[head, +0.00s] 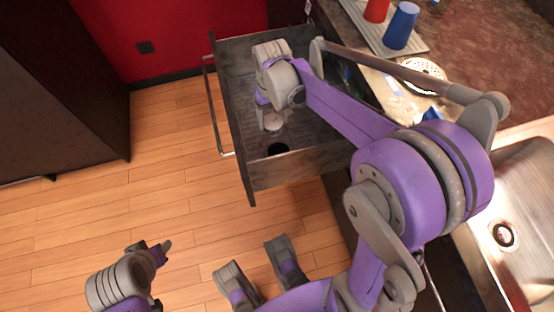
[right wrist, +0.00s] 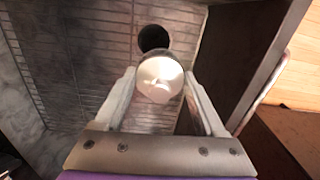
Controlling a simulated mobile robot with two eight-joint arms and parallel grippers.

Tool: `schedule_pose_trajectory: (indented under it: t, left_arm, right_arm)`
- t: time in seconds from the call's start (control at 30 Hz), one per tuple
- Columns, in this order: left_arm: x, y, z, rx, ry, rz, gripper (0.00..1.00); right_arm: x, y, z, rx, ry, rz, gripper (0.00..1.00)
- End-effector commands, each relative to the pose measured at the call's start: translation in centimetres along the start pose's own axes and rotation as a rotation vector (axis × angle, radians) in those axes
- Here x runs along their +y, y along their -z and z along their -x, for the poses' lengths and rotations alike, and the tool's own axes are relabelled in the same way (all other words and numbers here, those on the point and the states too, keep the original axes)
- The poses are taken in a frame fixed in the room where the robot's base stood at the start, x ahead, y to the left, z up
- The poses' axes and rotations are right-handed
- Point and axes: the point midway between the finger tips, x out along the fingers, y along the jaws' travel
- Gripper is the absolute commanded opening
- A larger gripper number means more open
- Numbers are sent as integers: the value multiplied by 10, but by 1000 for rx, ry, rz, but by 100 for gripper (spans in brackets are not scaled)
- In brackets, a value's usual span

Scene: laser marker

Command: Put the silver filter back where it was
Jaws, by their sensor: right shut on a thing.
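The silver filter (right wrist: 160,78) is a shiny round metal piece held between the fingers of my right gripper (right wrist: 160,98) in the right wrist view. In the head view the filter (head: 273,123) hangs below my right gripper (head: 270,108), inside the open drawer (head: 232,110).
The drawer's metal handle (head: 212,110) faces the wooden floor (head: 165,185). A blue cup (head: 401,26) and a red cup (head: 376,9) stand on a rack on the counter at the back right. A sink (head: 520,185) is at the right. A dark cabinet (head: 65,80) stands at the left.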

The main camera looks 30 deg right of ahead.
Motion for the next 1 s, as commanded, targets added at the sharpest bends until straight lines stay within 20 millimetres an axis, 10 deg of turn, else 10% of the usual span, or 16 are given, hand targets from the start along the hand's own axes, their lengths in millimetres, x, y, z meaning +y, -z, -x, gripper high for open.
schedule_pose_trajectory:
  t: [0.2, 1.0]
  left_arm:
    - [0, -20, -56, -20, 0, 0, 50]
    - [0, -32, -98, -34, 0, 0, 50]
  right_arm:
    - [12, -6, -42, 5, -2, -44, 14]
    - [15, -6, -138, 9, -2, -54, 14]
